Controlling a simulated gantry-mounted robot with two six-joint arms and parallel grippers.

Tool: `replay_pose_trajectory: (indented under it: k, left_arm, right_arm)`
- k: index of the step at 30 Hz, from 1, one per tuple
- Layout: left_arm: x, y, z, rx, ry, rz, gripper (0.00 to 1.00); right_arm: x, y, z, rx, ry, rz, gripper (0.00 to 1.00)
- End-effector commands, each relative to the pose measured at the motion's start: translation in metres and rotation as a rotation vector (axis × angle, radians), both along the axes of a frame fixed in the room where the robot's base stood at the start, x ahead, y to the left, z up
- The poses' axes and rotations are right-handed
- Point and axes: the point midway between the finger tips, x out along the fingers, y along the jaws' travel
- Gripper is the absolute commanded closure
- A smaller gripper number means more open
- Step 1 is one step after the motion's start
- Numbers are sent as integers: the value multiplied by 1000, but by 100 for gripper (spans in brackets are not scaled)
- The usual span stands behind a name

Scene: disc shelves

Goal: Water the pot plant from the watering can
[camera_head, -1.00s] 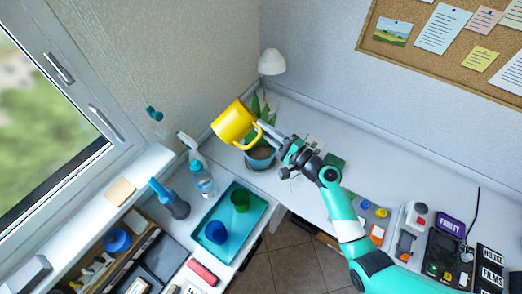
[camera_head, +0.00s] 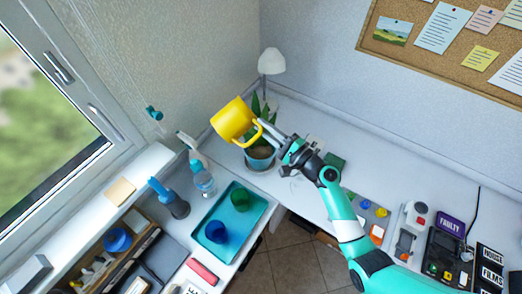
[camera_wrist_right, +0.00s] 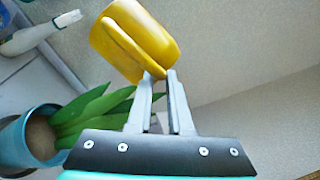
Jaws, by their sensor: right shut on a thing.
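The yellow watering can (camera_head: 232,119) is held in the air, tilted, above and a little left of the pot plant. My right gripper (camera_head: 267,128) is shut on its handle; the right wrist view shows the fingers (camera_wrist_right: 160,85) meeting at the handle of the can (camera_wrist_right: 140,35). The pot plant (camera_head: 260,157) stands in a blue pot on the white desk, its green leaves partly hidden behind the can. In the right wrist view the blue pot (camera_wrist_right: 14,145) and its leaves (camera_wrist_right: 85,115) lie at the lower left. Water is not visible. My left gripper is out of view.
A white lamp (camera_head: 271,62) stands behind the plant. A spray bottle (camera_head: 203,180) and a dark blue bottle (camera_head: 172,202) stand left of it. A teal tray (camera_head: 254,217) holds a green and a blue cup.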

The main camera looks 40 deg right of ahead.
Motion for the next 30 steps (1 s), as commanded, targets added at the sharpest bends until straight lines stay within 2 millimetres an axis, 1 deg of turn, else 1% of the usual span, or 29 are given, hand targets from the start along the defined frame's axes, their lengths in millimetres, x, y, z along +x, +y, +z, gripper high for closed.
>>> replay_pose_trajectory:
  k: [18, 30]
  left_arm:
    - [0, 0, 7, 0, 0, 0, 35]
    - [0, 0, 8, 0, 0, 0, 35]
  right_arm:
    - [0, -5, 11, 77, -15, 0, 100]
    - [1, -6, 13, 97, -19, 1, 100]
